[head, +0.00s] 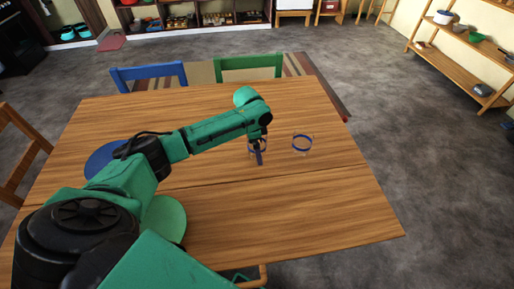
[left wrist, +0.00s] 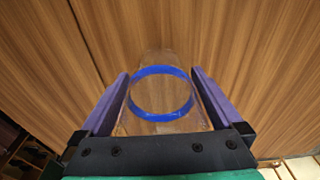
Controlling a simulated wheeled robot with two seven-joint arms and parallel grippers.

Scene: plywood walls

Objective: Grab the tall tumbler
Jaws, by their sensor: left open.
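A clear glass tumbler with a blue band (left wrist: 165,117) stands between the two purple fingers of my left gripper (left wrist: 160,76) in the left wrist view. The fingers are apart, one on each side of the glass. In the head view my left gripper (head: 257,153) points down at this glass on the wooden table and partly hides it. A second clear glass with a blue band (head: 302,143) stands just to the right, apart from the gripper. I cannot tell for sure which glass is taller. My right gripper is not in view.
The wooden table (head: 330,205) is bare at the front right. A blue disc (head: 103,160) and a green disc (head: 172,220) lie at the left, partly behind my arm. A blue chair (head: 148,74) and a green chair (head: 248,64) stand at the far edge. Shelves (head: 455,62) stand at the right.

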